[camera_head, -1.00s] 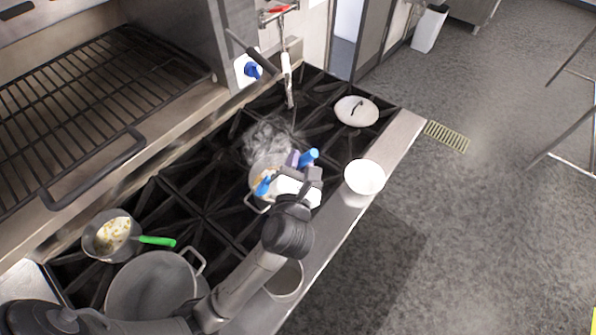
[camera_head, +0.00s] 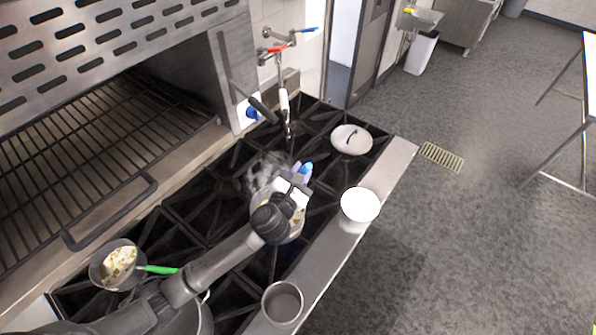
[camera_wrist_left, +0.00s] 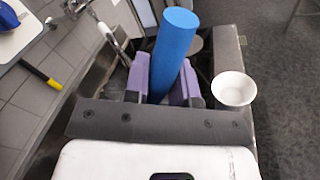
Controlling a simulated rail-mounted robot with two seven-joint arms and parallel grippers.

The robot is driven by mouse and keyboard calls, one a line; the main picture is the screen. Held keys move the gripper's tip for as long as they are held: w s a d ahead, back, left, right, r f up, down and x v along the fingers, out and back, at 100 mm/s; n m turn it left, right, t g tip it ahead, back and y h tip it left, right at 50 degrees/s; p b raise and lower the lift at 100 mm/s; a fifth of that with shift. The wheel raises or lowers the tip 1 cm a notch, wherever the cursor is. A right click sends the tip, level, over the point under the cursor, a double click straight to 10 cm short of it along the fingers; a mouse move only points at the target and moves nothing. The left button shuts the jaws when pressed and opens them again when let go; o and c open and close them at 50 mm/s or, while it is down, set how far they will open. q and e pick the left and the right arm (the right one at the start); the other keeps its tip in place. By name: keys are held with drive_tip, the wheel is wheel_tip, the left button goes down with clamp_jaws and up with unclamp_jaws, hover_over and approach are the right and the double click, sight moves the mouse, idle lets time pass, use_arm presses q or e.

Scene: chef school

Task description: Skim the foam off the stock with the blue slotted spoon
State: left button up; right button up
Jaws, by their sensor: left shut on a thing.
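My left gripper (camera_head: 303,176) is shut on the blue handle of the slotted spoon (camera_head: 306,168), above the stock pot. In the left wrist view the thick blue handle (camera_wrist_left: 174,50) stands slightly tilted between the purple finger pads (camera_wrist_left: 164,82). The spoon's bowl is hidden. The stock pot (camera_head: 298,226) sits on the stove, mostly covered by my gripper and arm, with a strip of brownish contents showing. I cannot make out the foam. A white bowl (camera_head: 360,205) stands on the stove's front ledge, right of the pot; it also shows in the left wrist view (camera_wrist_left: 234,90). My right gripper is out of view.
Steam (camera_head: 264,172) rises by the pot. A pan with a green handle (camera_head: 158,269) sits at the left. A metal container (camera_head: 282,302) stands on the near ledge. A large pot is partly behind my arm.

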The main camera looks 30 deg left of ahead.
use_arm(q)
drive_tip(key=shift+d+f+b, duration=2.25)
drive_tip(key=shift+f+b, duration=0.45)
drive_tip(key=shift+b, duration=0.65)
drive_tip(key=a+f+b, duration=0.4)
drive_tip(key=a+f, duration=0.1)
drive_tip(key=f, duration=0.4)
drive_tip(key=shift+b, duration=0.3)
drive_tip(key=shift+a, duration=0.1)
